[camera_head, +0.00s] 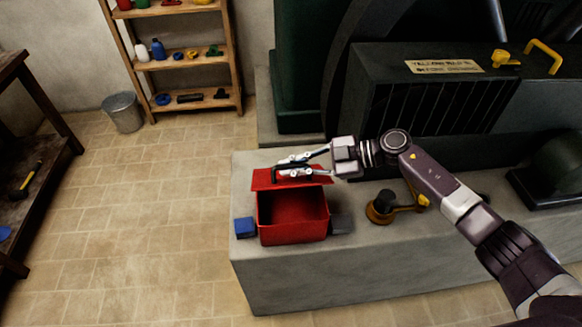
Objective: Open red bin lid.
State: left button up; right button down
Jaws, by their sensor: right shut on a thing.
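The red bin (292,230) stands on a grey stone ledge, and its inside shows from above. The red lid (318,178) is raised along the bin's back edge, leaving the front opening uncovered. My right gripper (282,168) comes in from the right and is shut at the lid, on what looks like its dark handle. The fingers partly hide the handle. My left gripper is not in view.
A blue block (245,228) sits left of the bin and a grey block (341,224) right of it. A brass-and-black object (381,207) stands farther right on the ledge (330,275). Large dark machinery (420,100) rises behind.

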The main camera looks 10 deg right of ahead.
jog(key=shift+r, duration=0.1)
jog(key=c, duration=2.3)
grip_release()
jog(key=shift+d, duration=0.15)
jog(key=v, duration=1.1)
jog(key=shift+s+d, duration=0.15)
jog(key=shift+d, duration=0.25)
